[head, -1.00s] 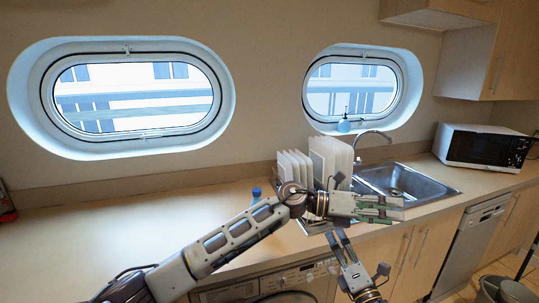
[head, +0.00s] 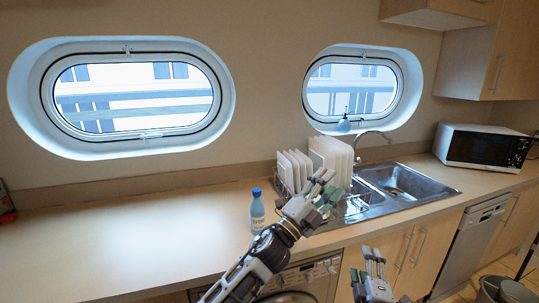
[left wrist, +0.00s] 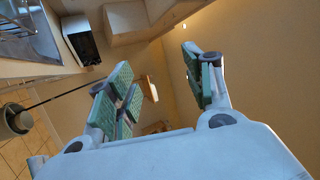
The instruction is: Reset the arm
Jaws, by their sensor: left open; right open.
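My left gripper (head: 322,189) is open and empty in the head view, raised in front of the dish rack, its fingers pointing up and to the right. Its green-padded fingers (left wrist: 160,82) stand apart in the left wrist view with nothing between them. My right gripper (head: 374,262) is open and empty lower down, in front of the cabinet doors, fingers pointing up. A blue-capped bottle (head: 257,211) stands upright on the counter, left of my left gripper and apart from it.
The dish rack holds white plates (head: 331,154) beside the steel sink (head: 408,184). A soap dispenser (head: 344,124) stands on the right porthole's sill. A microwave (head: 483,147) is at the right; it also shows in the left wrist view (left wrist: 82,40). The left counter (head: 130,235) is clear.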

